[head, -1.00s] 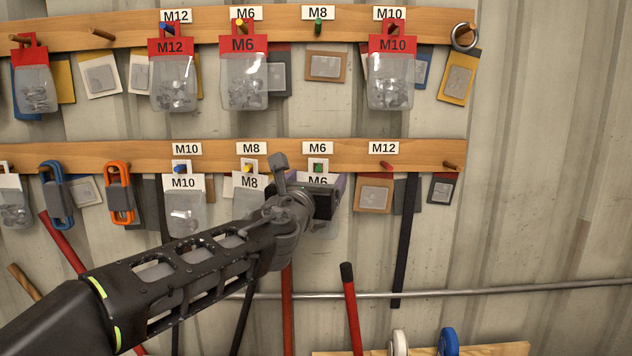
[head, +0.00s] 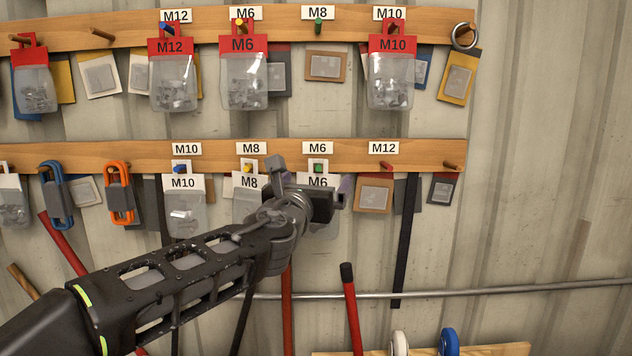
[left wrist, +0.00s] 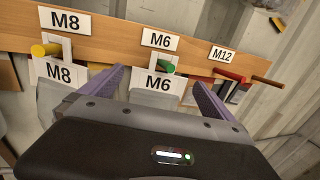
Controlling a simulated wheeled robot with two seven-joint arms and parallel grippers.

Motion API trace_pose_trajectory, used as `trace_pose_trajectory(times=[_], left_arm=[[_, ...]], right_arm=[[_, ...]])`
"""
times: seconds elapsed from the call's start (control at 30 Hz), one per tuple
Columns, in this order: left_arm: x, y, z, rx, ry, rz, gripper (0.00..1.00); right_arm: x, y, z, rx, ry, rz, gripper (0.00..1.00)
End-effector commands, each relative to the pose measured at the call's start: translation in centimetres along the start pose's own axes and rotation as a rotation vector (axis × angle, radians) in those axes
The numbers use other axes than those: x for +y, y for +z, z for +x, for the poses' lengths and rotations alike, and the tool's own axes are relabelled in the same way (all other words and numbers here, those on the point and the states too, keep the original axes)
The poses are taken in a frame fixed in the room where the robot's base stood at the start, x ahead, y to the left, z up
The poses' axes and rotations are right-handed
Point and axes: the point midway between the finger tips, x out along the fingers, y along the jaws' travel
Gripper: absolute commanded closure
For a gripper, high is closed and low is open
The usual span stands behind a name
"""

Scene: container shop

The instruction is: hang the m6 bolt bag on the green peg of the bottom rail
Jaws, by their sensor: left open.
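The M6 bolt bag (head: 319,181), clear with a white header, hangs on the green peg (head: 318,168) of the bottom rail (head: 350,154). In the left wrist view the green peg (left wrist: 165,67) shows at the hole of the bag's white header (left wrist: 158,84). My left gripper (head: 320,190) is just in front of the bag and hides much of its lower part. In the left wrist view its purple fingers (left wrist: 160,85) are spread apart, one to each side of the bag. My right gripper is not in view.
White-header M8 (head: 250,183) and M10 (head: 183,184) bags hang to the left on the bottom rail. A brown packet (head: 374,194) hangs under the red M12 peg (head: 387,167) to the right. Red-header bags hang on the top rail (head: 280,24). Bare wall lies further right.

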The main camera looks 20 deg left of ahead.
Motion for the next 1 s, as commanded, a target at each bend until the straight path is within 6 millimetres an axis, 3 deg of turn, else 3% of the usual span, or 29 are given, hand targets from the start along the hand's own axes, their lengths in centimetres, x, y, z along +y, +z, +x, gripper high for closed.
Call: trace_pose_trajectory(times=[0.4,1.0], left_arm=[[0.1,0.0,-6.1,-0.002,0.001,0.0,0.0],[0.0,0.0,-6.5,-0.001,0.001,-0.006,0.0]], right_arm=[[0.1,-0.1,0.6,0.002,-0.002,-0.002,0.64],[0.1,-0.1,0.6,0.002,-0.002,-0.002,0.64]])
